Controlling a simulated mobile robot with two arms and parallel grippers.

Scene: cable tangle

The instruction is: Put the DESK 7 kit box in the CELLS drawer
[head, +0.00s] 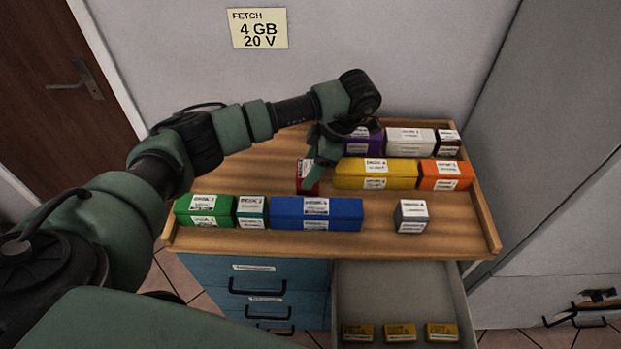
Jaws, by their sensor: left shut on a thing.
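My left gripper (318,160) reaches over the tabletop from above and is shut on a small dark red box (307,178) with a white label. The fingers cover part of that box, and I cannot tell whether it touches the wood. Label text on the boxes is too small to read, so I cannot tell which one is DESK 7. An open drawer (345,290) stands pulled out below the tabletop at right, with small yellow boxes (400,332) at its front. I see no readable CELLS label. My right gripper is not in view.
The rimmed wooden top (450,239) also holds green (204,211), teal, blue (316,214), grey (411,216), yellow (375,173), orange (446,175), purple, white and dark boxes. Closed blue drawers (228,272) are left of the open one. A note (258,28) hangs on the wall.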

